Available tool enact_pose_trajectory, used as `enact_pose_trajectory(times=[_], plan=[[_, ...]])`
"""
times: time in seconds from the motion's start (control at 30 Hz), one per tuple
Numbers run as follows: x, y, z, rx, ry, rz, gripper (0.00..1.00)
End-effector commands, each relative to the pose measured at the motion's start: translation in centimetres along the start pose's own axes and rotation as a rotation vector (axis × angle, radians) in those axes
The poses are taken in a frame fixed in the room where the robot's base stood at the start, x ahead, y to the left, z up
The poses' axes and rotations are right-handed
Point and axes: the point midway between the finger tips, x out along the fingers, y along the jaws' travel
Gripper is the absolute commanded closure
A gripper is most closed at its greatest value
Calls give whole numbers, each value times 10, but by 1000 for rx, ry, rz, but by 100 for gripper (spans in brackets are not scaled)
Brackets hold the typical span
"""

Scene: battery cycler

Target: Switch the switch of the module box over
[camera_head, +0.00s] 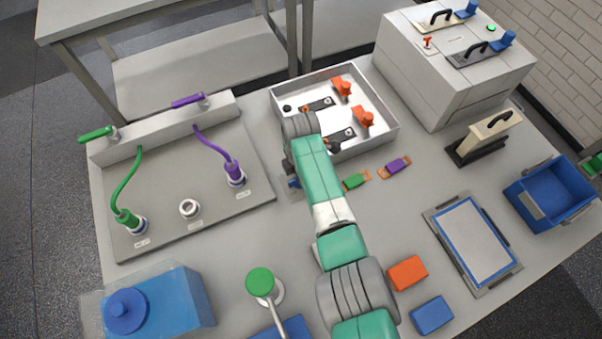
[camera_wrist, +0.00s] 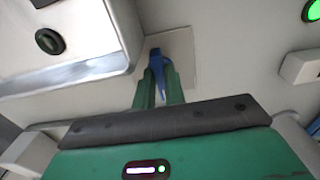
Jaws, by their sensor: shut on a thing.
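An open white box (camera_head: 385,108) with orange and black parts in it stands at the back middle; I take it for the module box. In the wrist view its wall (camera_wrist: 125,30) is at the upper left, with a dark round knob (camera_wrist: 49,41) inside. Beside the box, a small blue lever-like piece (camera_wrist: 156,53) stands on a flat grey plate (camera_wrist: 182,48). My gripper (camera_wrist: 158,76) has its two green fingers shut on this blue piece. In the head view my arm hides the fingers, and only a bit of blue (camera_head: 294,183) shows beside it.
Green (camera_head: 355,181) and purple (camera_head: 396,166) small pieces lie right of my arm. A grey cabinet (camera_head: 455,85) with a red lever (camera_head: 427,42) stands back right. A panel (camera_head: 165,225) with green and purple cables lies left. A green knob (camera_head: 260,282) stands in front.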

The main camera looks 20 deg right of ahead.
Motion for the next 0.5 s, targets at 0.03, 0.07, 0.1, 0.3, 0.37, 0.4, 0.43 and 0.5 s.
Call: enact_pose_trajectory(times=[0.03,0.07,0.1,0.3,0.37,0.4,0.43,0.5], plan=[[-1,1,0,-4,0,1,100],[-1,1,0,-5,0,1,100],[-1,1,0,-5,0,1,100],[-1,1,0,-5,0,1,100],[-1,1,0,-5,0,1,100],[-1,1,0,-5,0,1,82],[-1,1,0,-5,0,1,76],[-1,0,0,-4,0,1,66]])
